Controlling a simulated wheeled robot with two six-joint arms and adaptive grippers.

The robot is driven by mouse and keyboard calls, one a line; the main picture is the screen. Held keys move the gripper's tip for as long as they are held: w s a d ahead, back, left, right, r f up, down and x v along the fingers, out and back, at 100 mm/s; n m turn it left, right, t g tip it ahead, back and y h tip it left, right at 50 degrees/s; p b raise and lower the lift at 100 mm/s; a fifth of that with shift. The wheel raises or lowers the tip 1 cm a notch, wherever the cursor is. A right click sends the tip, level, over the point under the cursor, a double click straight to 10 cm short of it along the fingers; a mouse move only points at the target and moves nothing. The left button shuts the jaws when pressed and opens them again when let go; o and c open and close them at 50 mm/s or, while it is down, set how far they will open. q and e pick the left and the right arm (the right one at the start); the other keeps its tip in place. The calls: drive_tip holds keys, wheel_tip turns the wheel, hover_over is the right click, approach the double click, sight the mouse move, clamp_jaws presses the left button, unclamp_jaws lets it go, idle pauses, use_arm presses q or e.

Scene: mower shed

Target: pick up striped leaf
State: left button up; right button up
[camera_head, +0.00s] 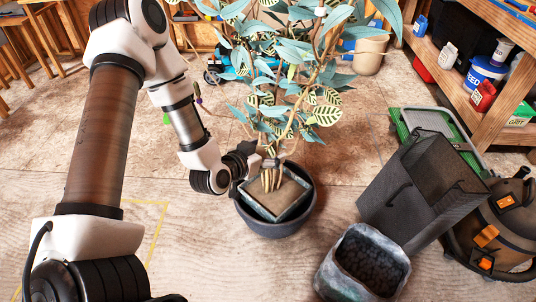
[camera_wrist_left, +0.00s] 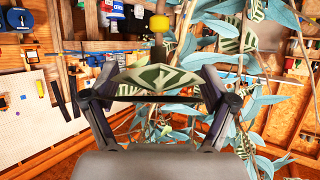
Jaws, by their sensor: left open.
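A potted plant with blue-green leaves carries several striped leaves, dark green and cream; one striped leaf (camera_head: 326,115) hangs right of the stems in the head view. My left gripper (camera_head: 256,160) is low beside the stems, just above the pot. In the left wrist view a striped leaf (camera_wrist_left: 158,80) lies across the space between the spread fingers of my left gripper (camera_wrist_left: 157,72). I cannot tell whether the fingers touch it. Which leaf this is in the head view is hard to tell. My right gripper is not in view.
The dark round pot (camera_head: 272,228) stands on the wooden floor. A dark bin (camera_head: 420,190), a stone-like planter (camera_head: 335,280) and a vacuum (camera_head: 510,225) stand at the right. A wooden shelf (camera_head: 480,120) holds containers.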

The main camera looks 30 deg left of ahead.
use_arm(q)
drive_tip(key=shift+w+f, duration=0.2)
drive_tip(key=shift+w, duration=0.35)
drive_tip(key=shift+s+d+r, duration=0.1)
drive_tip(key=c, duration=0.7)
drive_tip(key=shift+c, duration=0.2)
drive_tip(key=shift+r, duration=0.1)
